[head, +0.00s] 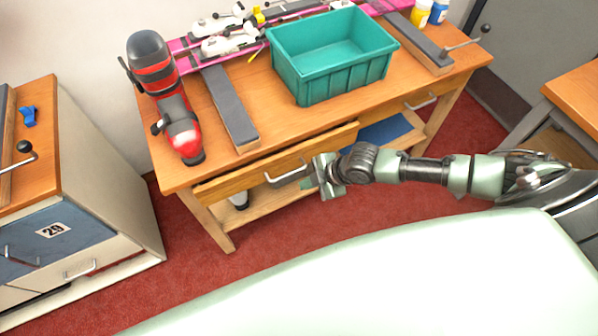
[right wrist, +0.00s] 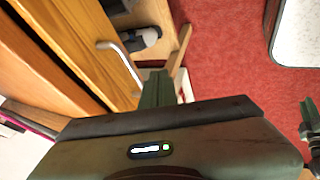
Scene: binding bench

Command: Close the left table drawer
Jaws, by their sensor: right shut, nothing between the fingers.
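The left table drawer (head: 240,179) is a wooden front under the left part of the workbench top, with a metal bar handle (head: 287,178). Its front appears to stand slightly proud of the table's front edge; the exact gap is hard to tell. My right gripper (head: 312,182) is shut and empty, just right of the handle and close to the drawer front. In the right wrist view, the shut fingers (right wrist: 157,88) are beside the handle (right wrist: 120,60); I cannot tell whether they touch. My left gripper is not in view.
The workbench (head: 285,125) carries a teal bin (head: 330,85), a red and black boot (head: 165,95) and skis with bindings. A right drawer handle (head: 420,103) shows farther along. A cabinet (head: 90,200) stands left. Red carpet (head: 300,222) lies in front.

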